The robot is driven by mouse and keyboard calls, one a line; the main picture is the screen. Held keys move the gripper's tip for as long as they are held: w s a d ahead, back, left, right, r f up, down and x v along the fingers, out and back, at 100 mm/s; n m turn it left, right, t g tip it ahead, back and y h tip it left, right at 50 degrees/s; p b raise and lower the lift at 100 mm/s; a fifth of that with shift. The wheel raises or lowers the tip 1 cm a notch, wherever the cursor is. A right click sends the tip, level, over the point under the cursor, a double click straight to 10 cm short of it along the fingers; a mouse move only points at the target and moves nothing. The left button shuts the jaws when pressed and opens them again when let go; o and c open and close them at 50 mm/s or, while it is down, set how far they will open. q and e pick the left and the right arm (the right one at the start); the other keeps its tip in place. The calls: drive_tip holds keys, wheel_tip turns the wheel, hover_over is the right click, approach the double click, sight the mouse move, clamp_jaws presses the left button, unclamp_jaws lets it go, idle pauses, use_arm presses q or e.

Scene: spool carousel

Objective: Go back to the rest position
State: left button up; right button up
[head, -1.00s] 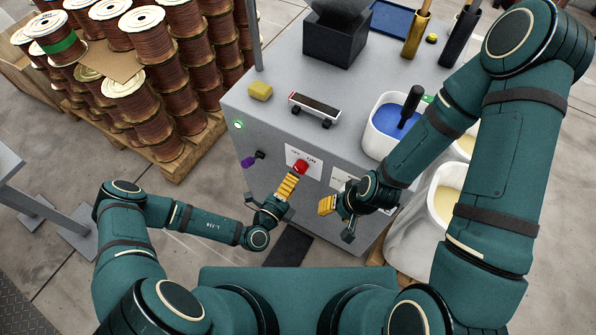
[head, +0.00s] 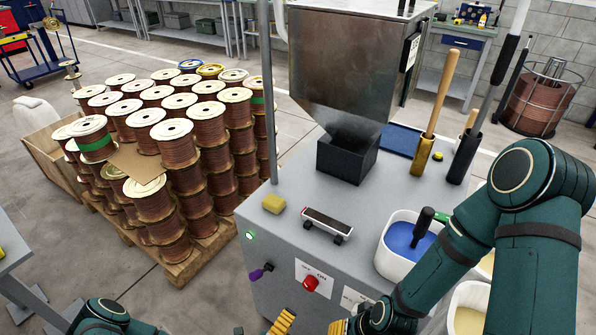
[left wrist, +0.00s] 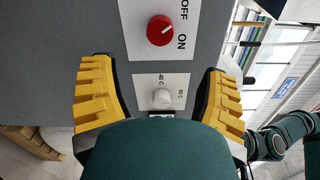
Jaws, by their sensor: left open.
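My left gripper (head: 283,323) is at the bottom of the head view, below the red knob (head: 311,283) on the grey machine's front. In the left wrist view its yellow fingers (left wrist: 158,95) are spread wide with nothing between them but the panel behind.
Copper spools (head: 160,215) stand on a pallet at left. Floor between is clear.

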use_arm(q)
drive_tip(key=s+d+r+m+g+h, duration=0.5)
drive_tip(key=s+d+m+g+h, duration=0.3)
drive_tip(key=m+g, duration=0.5)
drive_tip(key=s+a+f+m+g+y, duration=0.1)
drive_tip(key=s+a+m+g+y, duration=0.15)
drive_tip(key=s+m+g, duration=0.4)
drive_tip(key=s+a+m+g+y, duration=0.1)
drive_tip(key=s+a+m+y, duration=0.15)
drive_tip(key=m, duration=0.65)
drive_tip(key=w+a+f+m+t+y, duration=0.2)
drive_tip(key=w+a+m+y, duration=0.1)
drive_tip(key=a+m+y, duration=0.55)
drive_tip(key=w+r+m+t, duration=0.4)
drive_tip(key=w+m, duration=0.3)
drive_tip(key=w, duration=0.1)
drive_tip(key=shift+d+r, duration=0.2)
drive_tip(key=shift+d, duration=0.2)
drive_tip(key=shift+t+h, duration=0.25)
drive_tip(key=c, duration=0.5)
drive_tip(key=shift+a, duration=0.15)
